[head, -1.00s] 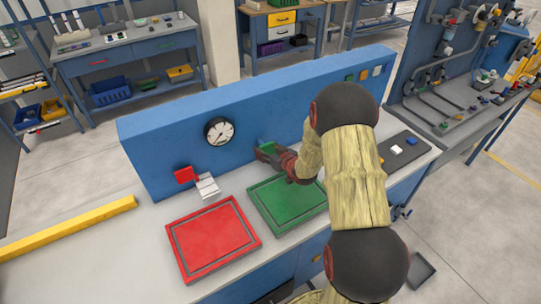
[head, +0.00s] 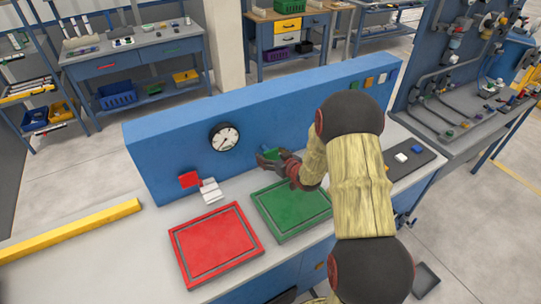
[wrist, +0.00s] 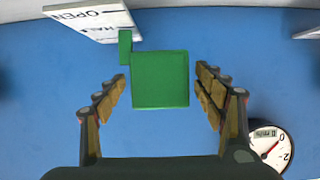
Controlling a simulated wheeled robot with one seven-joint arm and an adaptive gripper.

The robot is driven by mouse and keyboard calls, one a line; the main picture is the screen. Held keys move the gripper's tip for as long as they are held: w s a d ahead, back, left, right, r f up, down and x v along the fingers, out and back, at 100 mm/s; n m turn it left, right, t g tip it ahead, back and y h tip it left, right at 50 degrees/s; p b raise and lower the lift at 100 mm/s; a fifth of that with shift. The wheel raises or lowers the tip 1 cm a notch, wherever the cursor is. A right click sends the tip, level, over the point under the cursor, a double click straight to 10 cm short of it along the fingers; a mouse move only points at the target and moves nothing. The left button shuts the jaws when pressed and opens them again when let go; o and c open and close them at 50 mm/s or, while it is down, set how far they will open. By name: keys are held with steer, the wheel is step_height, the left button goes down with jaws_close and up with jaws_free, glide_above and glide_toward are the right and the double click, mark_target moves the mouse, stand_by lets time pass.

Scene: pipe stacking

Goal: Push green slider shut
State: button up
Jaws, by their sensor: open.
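The green slider (wrist: 160,80) is a square green block with a small tab at its upper left in the wrist view, set against the blue panel. In the head view the green slider (head: 274,153) is partly hidden by my gripper. My gripper (wrist: 161,75) is open, with one finger on each side of the block and a gap to each. In the head view my gripper (head: 276,161) is at the panel front, above the green tray. A white plate (wrist: 92,19) marked "OPEN" and a partly cut-off word lies beside the slider's tab.
A round gauge (head: 224,137) is on the blue panel (head: 170,147), left of my gripper. A red slider (head: 188,180) with white plates is further left. A red tray (head: 215,243) and a green tray (head: 292,208) lie on the bench. A yellow bar (head: 70,231) lies at left.

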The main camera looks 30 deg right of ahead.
steer(key=v, duration=1.1)
steer(key=shift+s+r, duration=0.2)
steer(key=shift+s, duration=0.15)
steer(key=shift+c, duration=0.6)
